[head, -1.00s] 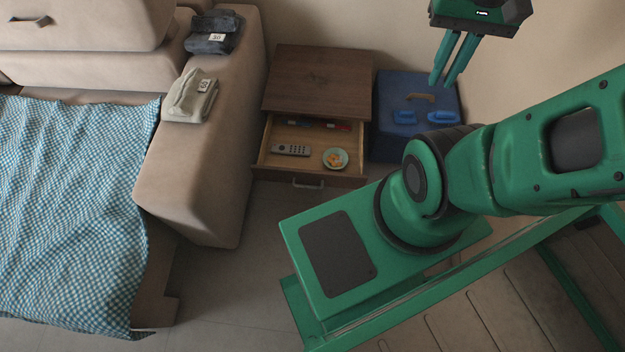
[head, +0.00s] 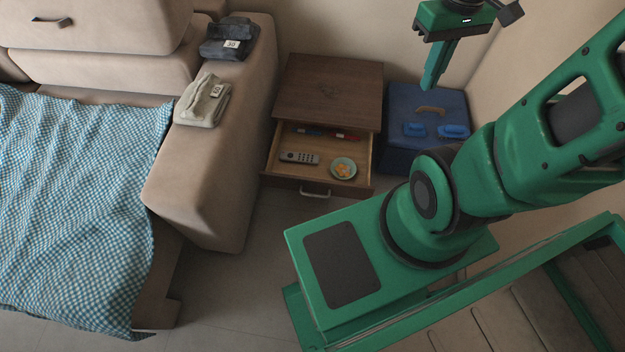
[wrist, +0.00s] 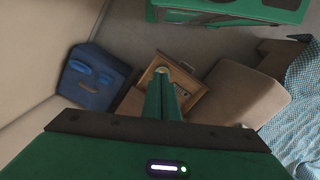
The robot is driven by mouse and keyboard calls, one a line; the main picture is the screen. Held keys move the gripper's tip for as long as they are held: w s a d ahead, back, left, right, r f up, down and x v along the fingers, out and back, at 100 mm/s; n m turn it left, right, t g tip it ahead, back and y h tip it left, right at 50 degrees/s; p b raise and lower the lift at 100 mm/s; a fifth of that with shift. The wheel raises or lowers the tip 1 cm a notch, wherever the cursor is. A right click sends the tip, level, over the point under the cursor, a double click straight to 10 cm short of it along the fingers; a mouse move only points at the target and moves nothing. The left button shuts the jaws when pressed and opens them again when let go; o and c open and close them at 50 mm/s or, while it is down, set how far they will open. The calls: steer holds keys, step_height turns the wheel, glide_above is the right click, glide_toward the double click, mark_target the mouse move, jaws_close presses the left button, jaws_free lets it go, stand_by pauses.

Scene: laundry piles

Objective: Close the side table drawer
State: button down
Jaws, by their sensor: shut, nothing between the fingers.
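The brown wooden side table (head: 330,85) stands between the sofa arm and a blue box. Its drawer (head: 284,183) is pulled open toward me, with a metal handle (head: 315,193) on its front. A grey remote (head: 299,157), a small green bowl (head: 343,168) with orange bits and red and blue items lie inside. My gripper (head: 431,86) is up at the top right, shut and empty, apart from the table and drawer. In the wrist view its fingers (wrist: 162,82) overlap the sight of the open drawer (wrist: 196,96) and hide part of the table.
The blue box (head: 428,105) stands right of the table against the wall. The beige sofa arm (head: 212,165) is close on the left, with folded clothes (head: 203,100) on it. Bare floor (head: 265,245) lies in front of the drawer.

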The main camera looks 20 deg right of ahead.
steer(key=w+a+f+n, duration=0.3)
steer(key=w+f+n, duration=0.4)
steer(key=w+n, duration=0.15)
steer(key=n+g+y, duration=0.2)
steer(key=n+g, duration=0.1)
steer(key=n, duration=1.9)
glide_above(311, 183)
steer(key=s, duration=0.1)
step_height(311, 183, down, 37)
steer(key=x, duration=0.3)
steer(key=w+x, duration=0.1)
steer(key=x, duration=0.2)
steer(key=d+x, duration=0.1)
steer(key=x, duration=0.3)
steer(key=shift+w+f, duration=0.3)
steer(key=shift+f, duration=0.1)
steer(key=shift+w+d, duration=0.5)
steer(key=shift+w, duration=0.3)
